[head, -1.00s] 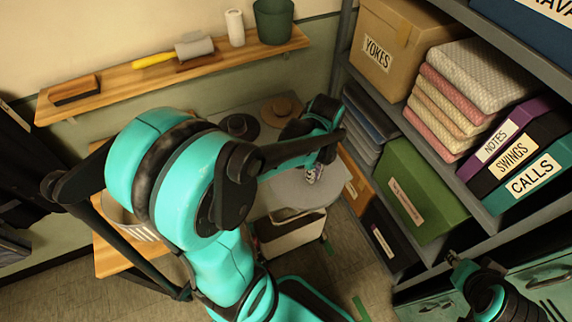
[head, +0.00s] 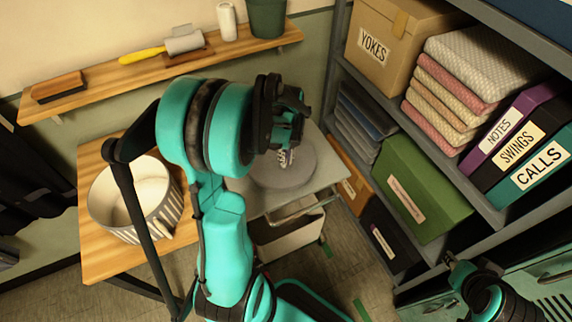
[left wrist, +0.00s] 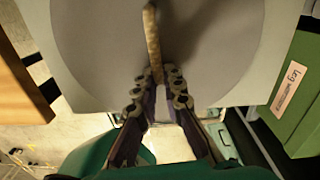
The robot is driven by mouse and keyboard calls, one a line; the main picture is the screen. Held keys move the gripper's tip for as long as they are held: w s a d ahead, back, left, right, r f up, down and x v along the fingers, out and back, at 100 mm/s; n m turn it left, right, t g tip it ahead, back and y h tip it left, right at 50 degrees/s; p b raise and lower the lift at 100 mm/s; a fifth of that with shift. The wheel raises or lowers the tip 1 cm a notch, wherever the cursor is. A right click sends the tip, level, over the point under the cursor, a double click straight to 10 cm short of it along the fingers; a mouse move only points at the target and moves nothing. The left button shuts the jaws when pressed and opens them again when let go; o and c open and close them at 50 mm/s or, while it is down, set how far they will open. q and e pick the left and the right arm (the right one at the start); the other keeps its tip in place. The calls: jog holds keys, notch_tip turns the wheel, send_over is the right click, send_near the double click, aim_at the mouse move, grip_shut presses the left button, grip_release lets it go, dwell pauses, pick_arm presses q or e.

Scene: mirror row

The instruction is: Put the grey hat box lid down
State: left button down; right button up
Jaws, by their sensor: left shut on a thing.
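The grey hat box lid (head: 300,168) is a flat round disc over the grey surface of a small cart (head: 325,174); I cannot tell whether it touches that surface. In the left wrist view the lid (left wrist: 85,40) fills the upper part, with a tan strap handle (left wrist: 151,35) across it. My left gripper (head: 286,158) is above the lid, its fingers (left wrist: 157,82) closed around the handle's near end. My right gripper (head: 456,266) is at the lower right, away from the lid, its fingers too small to judge.
An open striped round box (head: 172,210) stands on a wooden table (head: 100,262) at left. Shelves at right hold a green box (head: 425,190), folded cloths (head: 440,105) and binders. A wall shelf (head: 95,88) runs behind. My arm hides the cart's back part.

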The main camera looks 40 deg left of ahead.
pick_arm(q)
notch_tip(320, 180, down, 3)
jog(key=shift+r+b, duration=0.15)
jog(key=shift+b, duration=0.25)
jog(key=c, duration=1.6)
grip_release()
jog(key=shift+c, duration=0.2)
